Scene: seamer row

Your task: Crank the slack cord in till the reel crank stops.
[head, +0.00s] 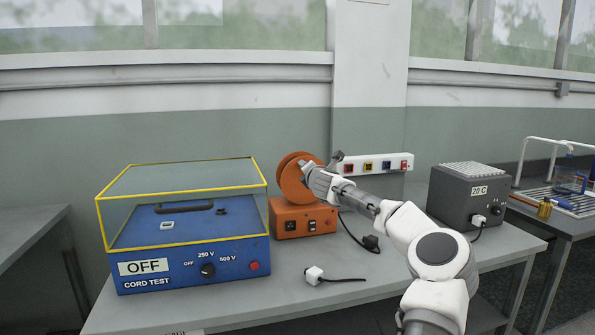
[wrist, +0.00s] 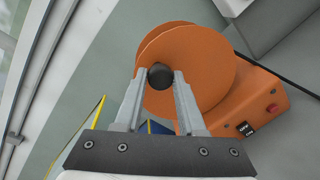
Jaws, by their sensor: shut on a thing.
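The cord reel (head: 291,178) is an orange two-disc drum on an orange base (head: 303,218) with dark switches, standing on the bench. It also shows in the wrist view (wrist: 205,62). The reel crank's round black knob (wrist: 160,76) sits in front of the near disc. My gripper (wrist: 160,85) is shut on this knob, one finger on each side. In the head view my gripper (head: 315,170) reaches the reel from the right and hides the knob. A black cord (head: 352,232) runs from the base to a black plug (head: 370,242) on the bench.
A blue cord tester (head: 185,262) with a yellow-edged clear cover and an OFF sign stands left of the reel. A white plug (head: 314,275) with a short cord lies in front. A socket strip (head: 378,165) is behind, and a grey 20 C box (head: 468,197) is at right.

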